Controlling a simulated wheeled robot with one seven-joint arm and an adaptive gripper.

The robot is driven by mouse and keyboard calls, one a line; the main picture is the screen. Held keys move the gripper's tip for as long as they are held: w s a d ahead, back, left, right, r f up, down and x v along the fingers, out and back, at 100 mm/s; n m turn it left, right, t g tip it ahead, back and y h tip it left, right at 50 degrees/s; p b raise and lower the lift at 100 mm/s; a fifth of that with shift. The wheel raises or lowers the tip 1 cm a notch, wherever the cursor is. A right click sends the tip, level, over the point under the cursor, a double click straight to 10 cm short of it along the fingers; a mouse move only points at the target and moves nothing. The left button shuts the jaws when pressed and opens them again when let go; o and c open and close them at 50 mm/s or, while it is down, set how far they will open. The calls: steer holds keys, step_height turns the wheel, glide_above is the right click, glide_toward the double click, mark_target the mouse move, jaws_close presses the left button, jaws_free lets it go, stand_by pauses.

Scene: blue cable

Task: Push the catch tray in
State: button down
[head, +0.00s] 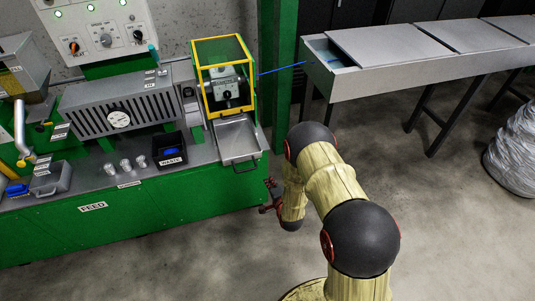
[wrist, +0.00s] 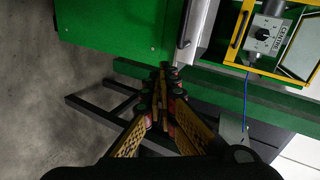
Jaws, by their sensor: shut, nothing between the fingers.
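The catch tray (head: 238,138) is a shallow grey metal tray. It sticks out from under the yellow-framed guard box at the right end of the green bench, with a dark handle on its front. In the wrist view the tray (wrist: 201,35) shows as a pale metal shape at the top, ahead of the fingers. My gripper (head: 268,196) is shut and empty. It is below and to the right of the tray front in the head view, apart from it. The gripper (wrist: 168,72) also shows in the wrist view, its fingertips just below the tray's near end.
The yellow-framed box (head: 222,75) stands behind the tray. A blue cable (head: 282,69) runs from it to a grey trough (head: 400,65) at the right. A green post (head: 280,80) rises close to the tray's right. A black waste bin (head: 170,150) sits left; the floor in front is clear.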

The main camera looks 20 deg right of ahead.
step_height(320, 180, up, 3)
steer(key=w+m+t, duration=0.1)
steer(key=m+t, duration=0.1)
steer(key=b, duration=0.4)
glide_toward(258, 154)
steer(key=x, duration=0.4)
steer(key=shift+w+f, duration=0.25)
steer(key=shift+f, duration=0.1)
steer(key=shift+w, duration=0.7)
steer(key=shift+w+r, duration=0.1)
steer(key=shift+w, duration=0.1)
steer(key=shift+w, duration=0.1)
